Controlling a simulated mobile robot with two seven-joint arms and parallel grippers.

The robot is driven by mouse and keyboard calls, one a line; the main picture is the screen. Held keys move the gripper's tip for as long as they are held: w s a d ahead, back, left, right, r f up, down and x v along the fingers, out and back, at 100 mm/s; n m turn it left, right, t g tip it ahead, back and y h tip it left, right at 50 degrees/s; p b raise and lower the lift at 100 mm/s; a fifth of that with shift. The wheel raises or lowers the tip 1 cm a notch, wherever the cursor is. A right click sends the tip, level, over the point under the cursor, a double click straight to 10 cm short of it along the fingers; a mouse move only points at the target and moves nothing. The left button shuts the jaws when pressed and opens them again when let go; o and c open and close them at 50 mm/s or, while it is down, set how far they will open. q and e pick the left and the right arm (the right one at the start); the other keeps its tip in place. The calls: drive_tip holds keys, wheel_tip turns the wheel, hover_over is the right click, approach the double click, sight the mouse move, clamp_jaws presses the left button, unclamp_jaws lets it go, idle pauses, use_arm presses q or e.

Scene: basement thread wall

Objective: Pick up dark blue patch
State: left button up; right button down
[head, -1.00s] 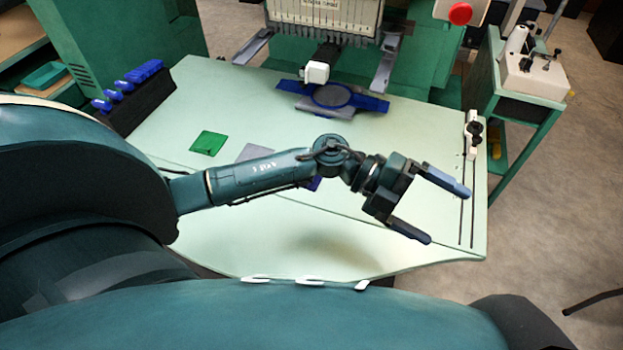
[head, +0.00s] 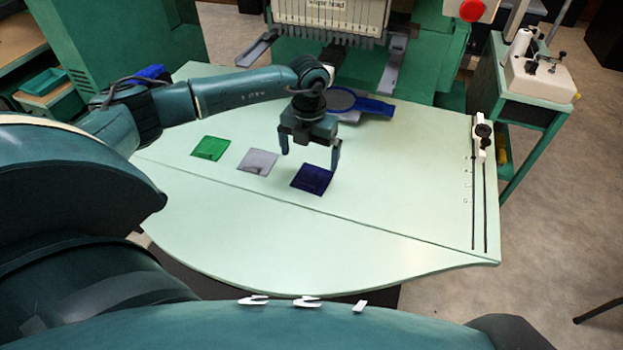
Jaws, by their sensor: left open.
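The dark blue patch (head: 311,180) lies flat on the pale green table, rightmost of three square patches. My left gripper (head: 309,162) is open and points down just above and behind this patch. Its right finger hangs over the patch's far right corner, and its left finger is over the bare table near the grey patch. Nothing is between the fingers. I cannot tell whether the right fingertip touches the patch. My right gripper is not in view.
A grey patch (head: 258,161) and a green patch (head: 210,148) lie to the left on the table (head: 390,215). A blue hoop (head: 372,107) sits behind the gripper under the embroidery machine (head: 330,14). A slotted rail (head: 480,190) runs along the right edge. The front of the table is clear.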

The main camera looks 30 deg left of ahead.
sight(311, 180)
use_arm(q)
drive_tip(key=shift+s+d+f+p, duration=0.1)
drive_tip(key=shift+d+f+p, duration=0.1)
drive_tip(key=shift+f, duration=1.3)
drive_tip(key=shift+s+d+f+p, duration=0.1)
drive_tip(key=shift+d+f, duration=0.1)
drive_tip(key=shift+f, duration=1.3)
drive_tip(key=shift+c, duration=0.4)
drive_tip(key=c, duration=0.9)
